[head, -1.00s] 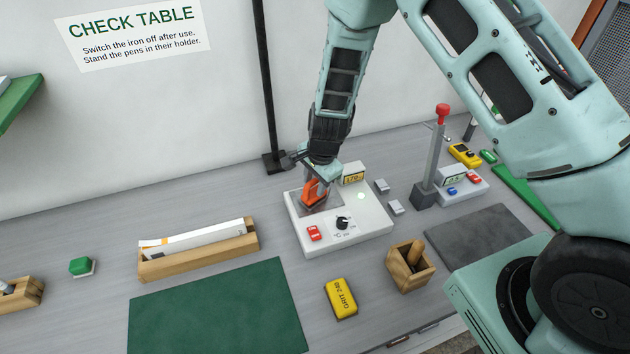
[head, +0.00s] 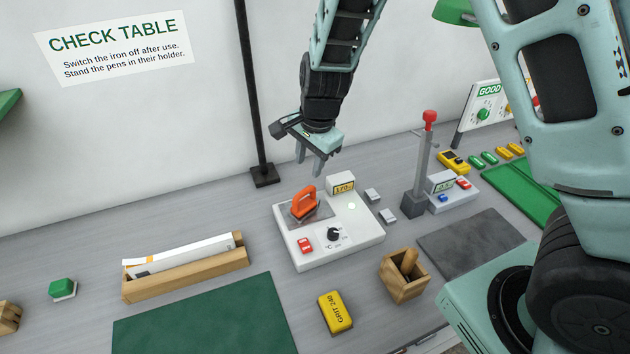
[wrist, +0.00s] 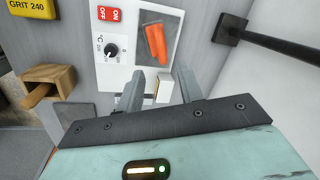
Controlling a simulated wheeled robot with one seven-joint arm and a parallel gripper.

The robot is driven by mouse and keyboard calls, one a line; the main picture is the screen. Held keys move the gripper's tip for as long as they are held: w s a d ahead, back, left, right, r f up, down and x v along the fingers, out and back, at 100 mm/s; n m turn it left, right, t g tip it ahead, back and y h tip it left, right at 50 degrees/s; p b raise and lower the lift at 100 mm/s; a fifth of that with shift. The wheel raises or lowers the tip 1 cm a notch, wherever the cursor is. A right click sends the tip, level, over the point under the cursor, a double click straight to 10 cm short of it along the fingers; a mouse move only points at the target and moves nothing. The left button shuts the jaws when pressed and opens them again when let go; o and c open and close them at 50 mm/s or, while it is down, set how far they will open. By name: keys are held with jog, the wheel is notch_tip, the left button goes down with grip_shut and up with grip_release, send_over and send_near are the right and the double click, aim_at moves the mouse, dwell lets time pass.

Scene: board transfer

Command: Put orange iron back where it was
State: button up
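The orange iron (head: 304,202) sits on the grey plate of the white heating station (head: 345,251), beside a red switch and a black dial. It also shows in the wrist view (wrist: 155,43), on the plate beyond my fingers. My gripper (head: 310,172) is above and behind the iron, apart from it, with its fingers pointing down. The two fingers (wrist: 159,82) are spread with nothing between them. The station's small display (head: 343,187) reads about 170, and a pale green light shows on its top.
A yellow grit block (head: 335,312) and wooden holder (head: 403,280) stand in front. A red-topped lever press (head: 420,180) stands right. A black post (head: 262,172) rises behind the station.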

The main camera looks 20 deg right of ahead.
jog(key=s+a+r+n+g, duration=0.1)
jog(key=s+a+r+n, duration=0.2)
jog(key=s, duration=0.2)
jog(key=s+a+r+n+y, duration=0.1)
jog(key=s+a+r+n, duration=0.1)
jog(key=s+n, duration=0.25)
jog(key=s+a+r+n+g, duration=0.1)
jog(key=s+a+r+n, duration=0.2)
jog(key=s, duration=0.2)
jog(key=s+d+r+n+h, duration=0.1)
jog(key=s+r+n, duration=0.2)
jog(key=s+n, duration=0.7)
jog(key=s, duration=0.4)
jog(key=shift+d, duration=0.25)
jog(key=shift+n, duration=0.25)
notch_tip(320, 180, down, 10)
jog(key=b, duration=1)
jog(key=shift+f, duration=0.2)
